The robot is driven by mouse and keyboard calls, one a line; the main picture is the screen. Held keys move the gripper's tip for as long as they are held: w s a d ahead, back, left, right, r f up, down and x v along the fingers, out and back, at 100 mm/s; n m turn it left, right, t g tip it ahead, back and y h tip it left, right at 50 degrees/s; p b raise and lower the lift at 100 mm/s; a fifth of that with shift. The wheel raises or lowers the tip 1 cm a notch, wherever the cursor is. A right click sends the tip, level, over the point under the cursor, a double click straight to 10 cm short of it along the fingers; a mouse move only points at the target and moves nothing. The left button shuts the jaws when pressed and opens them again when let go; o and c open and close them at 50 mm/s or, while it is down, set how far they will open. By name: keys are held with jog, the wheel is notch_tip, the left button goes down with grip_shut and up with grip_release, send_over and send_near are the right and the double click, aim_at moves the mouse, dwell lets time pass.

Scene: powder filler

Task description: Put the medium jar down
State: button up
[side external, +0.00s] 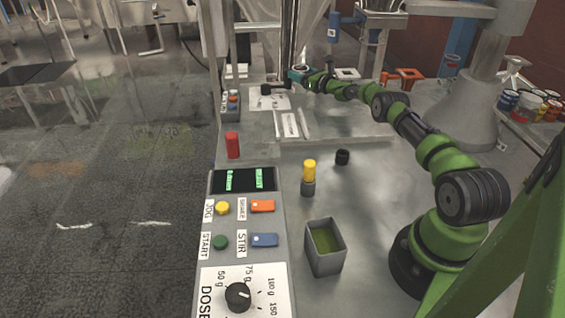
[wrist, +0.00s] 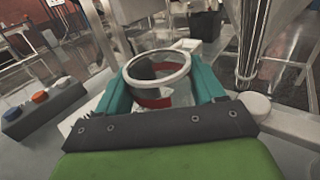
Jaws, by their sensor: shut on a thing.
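The jar (wrist: 178,91) is clear, with a white ring rim and a red band. It sits between the two teal fingers of my gripper (wrist: 160,80) in the wrist view, its open mouth facing up toward the camera. The gripper is shut on it from both sides. In the side view my gripper (side external: 298,75) is small, at the far end of the bench beside the steel column, and the jar cannot be made out there. Whether the jar's base touches a surface is hidden.
A steel funnel (wrist: 252,35) stands close at the right in the wrist view. A button box (wrist: 40,108) is at the left. In the side view, a grey bin of green powder (side external: 325,247), a yellow-capped vial (side external: 309,175) and a black cap (side external: 342,157) stand nearer on the bench.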

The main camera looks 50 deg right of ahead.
jog(key=shift+f, duration=0.35)
jog(key=shift+f, duration=0.1)
jog(key=o, duration=1.2)
jog(key=shift+f, duration=0.1)
jog(key=shift+c, duration=0.2)
jog(key=shift+r, duration=0.2)
jog(key=shift+s+d, duration=0.1)
jog(key=shift+s, duration=0.6)
jog(key=shift+s+a, duration=0.2)
jog(key=shift+s, duration=0.5)
jog(key=s, duration=0.3)
jog(key=s+a, duration=0.1)
jog(key=s, duration=0.5)
jog(key=shift+a, duration=0.2)
